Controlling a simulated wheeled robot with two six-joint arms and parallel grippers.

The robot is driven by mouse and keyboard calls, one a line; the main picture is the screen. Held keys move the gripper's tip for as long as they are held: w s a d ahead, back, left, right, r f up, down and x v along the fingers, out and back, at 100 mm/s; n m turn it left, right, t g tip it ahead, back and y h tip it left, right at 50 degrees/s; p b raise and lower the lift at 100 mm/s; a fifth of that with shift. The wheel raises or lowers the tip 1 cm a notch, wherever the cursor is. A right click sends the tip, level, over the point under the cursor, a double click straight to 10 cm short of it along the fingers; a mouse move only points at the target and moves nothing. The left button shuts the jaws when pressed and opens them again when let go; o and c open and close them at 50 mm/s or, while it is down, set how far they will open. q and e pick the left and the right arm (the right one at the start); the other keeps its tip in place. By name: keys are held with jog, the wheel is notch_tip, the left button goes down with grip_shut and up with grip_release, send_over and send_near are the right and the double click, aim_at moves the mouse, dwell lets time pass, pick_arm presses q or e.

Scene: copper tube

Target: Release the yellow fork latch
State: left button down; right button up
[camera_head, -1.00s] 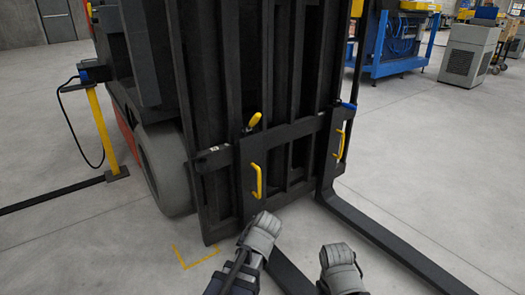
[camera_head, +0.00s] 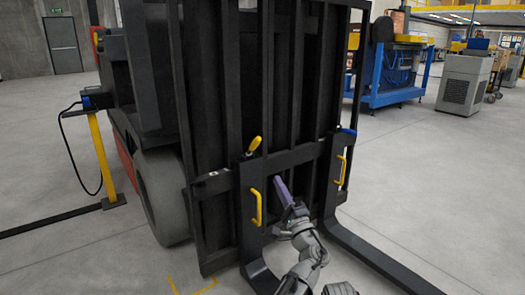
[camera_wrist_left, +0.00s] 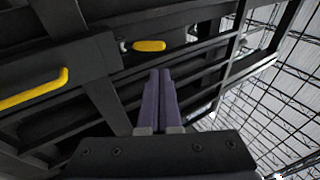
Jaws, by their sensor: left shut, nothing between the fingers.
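The yellow fork latch (camera_head: 253,146) is a small yellow knob at the top of the left fork's dark carriage plate, tilted up to the right. It also shows in the left wrist view (camera_wrist_left: 149,45), just above and slightly left of the fingertips. My left gripper (camera_head: 279,182) has purple fingers pressed together, pointing up toward the carriage, below and right of the latch and apart from it. The closed fingers fill the middle of the left wrist view (camera_wrist_left: 161,73), with nothing between them. My right gripper is not visible; only a grey piece of my arm shows at the bottom edge.
A yellow handle (camera_head: 257,208) is on the left fork plate, close left of my gripper. Another yellow handle (camera_head: 341,169) and a blue latch (camera_head: 347,131) are on the right fork. The right fork (camera_head: 385,264) extends along the floor. Dark mast bars stand behind.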

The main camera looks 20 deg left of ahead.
pick_arm(q)
jog(key=p, duration=0.6)
send_near(256, 138)
jog(key=x, duration=0.4)
jog(key=shift+w+d+f, duration=0.1)
jog(key=shift+w+f, duration=0.1)
jog(key=shift+w, duration=0.3)
jog(key=shift+w+a+r+p, duration=0.2)
jog(key=shift+w+a+p, duration=0.1)
jog(key=shift+w+a, duration=0.15)
jog(key=shift+r+p, duration=0.3)
jog(key=shift+p, duration=0.2)
jog(key=a+r+g+h+p, duration=0.1)
jog(key=p, duration=0.2)
jog(key=w+r+g+h+p, duration=0.1)
jog(key=p, duration=0.3)
jog(key=w+a+r+n+g+p, duration=0.1)
jog(key=p, duration=0.3)
jog(key=shift+a+r+g+h, duration=0.25)
jog(key=shift+a+g+h, duration=0.05)
jog(key=shift+h, duration=0.1)
jog(key=shift+w+a+r+p, duration=0.1)
jog(key=shift+w+a+p, duration=0.2)
jog(key=shift+p, duration=0.1)
jog(key=shift+a+r, duration=0.1)
